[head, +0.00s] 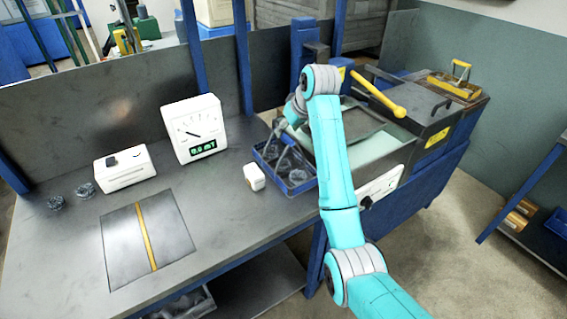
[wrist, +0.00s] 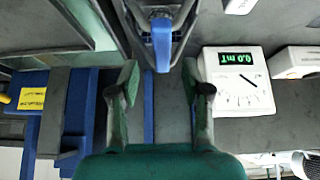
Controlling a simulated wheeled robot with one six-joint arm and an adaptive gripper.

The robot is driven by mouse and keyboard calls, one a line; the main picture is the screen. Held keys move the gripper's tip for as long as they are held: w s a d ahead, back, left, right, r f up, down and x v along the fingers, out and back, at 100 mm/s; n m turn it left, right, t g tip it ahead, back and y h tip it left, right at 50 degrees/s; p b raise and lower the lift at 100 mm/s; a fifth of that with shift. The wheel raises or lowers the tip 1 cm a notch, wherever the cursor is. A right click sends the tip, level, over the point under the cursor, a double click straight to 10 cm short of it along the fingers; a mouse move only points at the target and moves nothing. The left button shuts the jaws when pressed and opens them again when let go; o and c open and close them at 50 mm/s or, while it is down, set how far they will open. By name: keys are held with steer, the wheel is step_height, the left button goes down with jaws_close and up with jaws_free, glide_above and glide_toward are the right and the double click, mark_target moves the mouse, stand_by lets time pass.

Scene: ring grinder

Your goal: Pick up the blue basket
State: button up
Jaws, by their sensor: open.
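The blue basket (head: 296,190) stands on the bench in the head view, between the gauge and the grey machine. It is an open blue tray with dark round pieces in it and thin grey bars rising above it. My gripper (wrist: 160,75) is open and empty, its two green fingers well apart in the wrist view. In the head view the end of my arm is above the basket's back side; the fingers are hard to make out there. A blue part (wrist: 161,45) between grey bars shows ahead of the fingers; I cannot tell whether it is the basket's handle.
The white gauge (head: 194,130) stands left of the basket. A small white block (head: 254,177) sits close to its left side. The machine (head: 420,115) with a yellow-handled tool (head: 378,93) is on the right. Blue posts rise behind the bench. The bench's front left is mostly clear.

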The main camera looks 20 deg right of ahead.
mark_target(284, 135)
steer(key=shift+s+x, duration=0.1)
steer(key=shift+x, duration=1.05)
steer(key=shift+s+x, duration=0.15)
steer(key=shift+x, duration=1.05)
steer(key=shift+f, duration=0.1)
jaws_close()
